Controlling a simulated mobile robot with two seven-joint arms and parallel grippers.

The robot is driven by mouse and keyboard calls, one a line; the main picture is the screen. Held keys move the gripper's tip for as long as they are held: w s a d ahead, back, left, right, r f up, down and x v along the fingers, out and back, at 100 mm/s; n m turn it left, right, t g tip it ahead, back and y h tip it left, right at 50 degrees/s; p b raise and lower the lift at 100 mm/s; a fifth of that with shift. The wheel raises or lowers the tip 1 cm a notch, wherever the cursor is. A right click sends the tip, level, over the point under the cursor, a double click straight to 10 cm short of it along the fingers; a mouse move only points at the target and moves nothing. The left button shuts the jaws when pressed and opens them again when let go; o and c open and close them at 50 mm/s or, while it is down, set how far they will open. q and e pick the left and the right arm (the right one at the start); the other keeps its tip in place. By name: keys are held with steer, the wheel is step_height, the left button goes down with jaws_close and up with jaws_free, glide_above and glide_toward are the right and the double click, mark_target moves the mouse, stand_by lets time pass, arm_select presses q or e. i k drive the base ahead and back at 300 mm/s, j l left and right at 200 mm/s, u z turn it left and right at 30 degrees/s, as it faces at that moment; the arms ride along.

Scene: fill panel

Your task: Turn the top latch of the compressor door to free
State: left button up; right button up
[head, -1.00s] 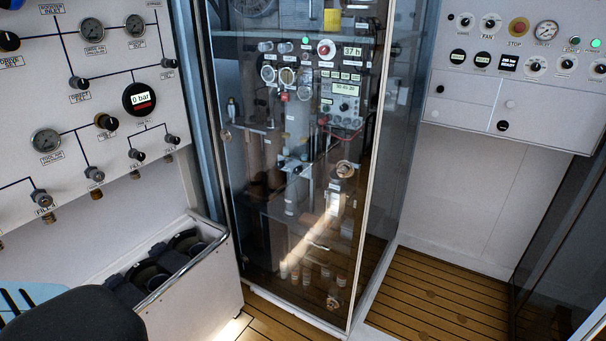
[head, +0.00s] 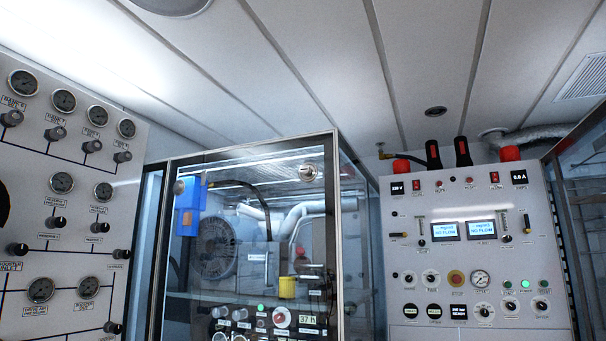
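The compressor door (head: 262,233) is a tall glass panel in a light frame, seen in its upper part and standing shut as far as I can tell. The top latch (head: 307,173) is a small round metal fitting near the door's upper right corner. Its exact turn is too small to tell. A similar round fitting (head: 179,187) sits near the upper left corner. The lower part of the door is out of view. Neither of my grippers is in view.
A gauge and valve panel (head: 70,215) stands at the left. A control panel (head: 470,262) with screens, knobs and red lamps stands at the right. Behind the glass are a fan (head: 215,247), a blue box (head: 190,207) and pipes. The ceiling (head: 300,70) is close above.

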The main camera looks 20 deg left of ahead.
mark_target(307, 172)
steer(key=i, duration=0.45)
steer(key=i+l+u, duration=0.15)
steer(key=i, duration=0.25)
